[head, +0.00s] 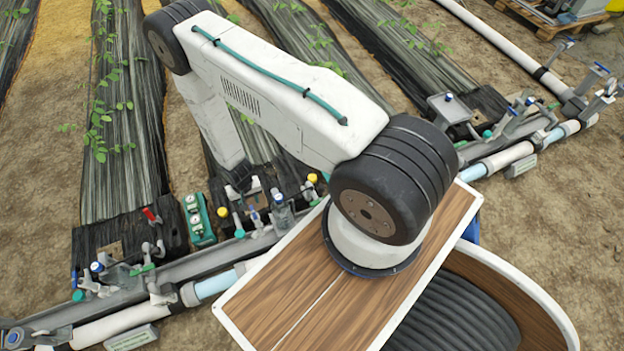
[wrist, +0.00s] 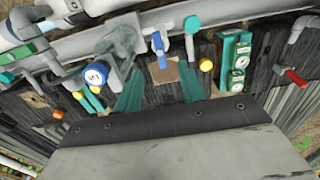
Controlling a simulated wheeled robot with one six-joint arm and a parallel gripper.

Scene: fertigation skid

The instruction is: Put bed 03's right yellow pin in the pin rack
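Two yellow round pin heads stand at the middle bed's hardware in the head view. The right one (head: 312,178) shows at left in the wrist view (wrist: 78,95), and the left one (head: 223,212) at right there (wrist: 206,65). I cannot read a bed number. My gripper (wrist: 160,88) has two teal fingers spread apart with nothing between them. A brown square patch and a blue-handled valve (wrist: 158,42) lie beyond the gap. Both yellow heads are outside the fingers. In the head view my arm hides most of the gripper. I cannot make out the pin rack.
A green block with two dials (wrist: 237,60) and a red lever (wrist: 293,75) stand at right in the wrist view. A blue-capped gauge (wrist: 96,73) is close by the left finger. Bare soil (head: 45,225) lies at left.

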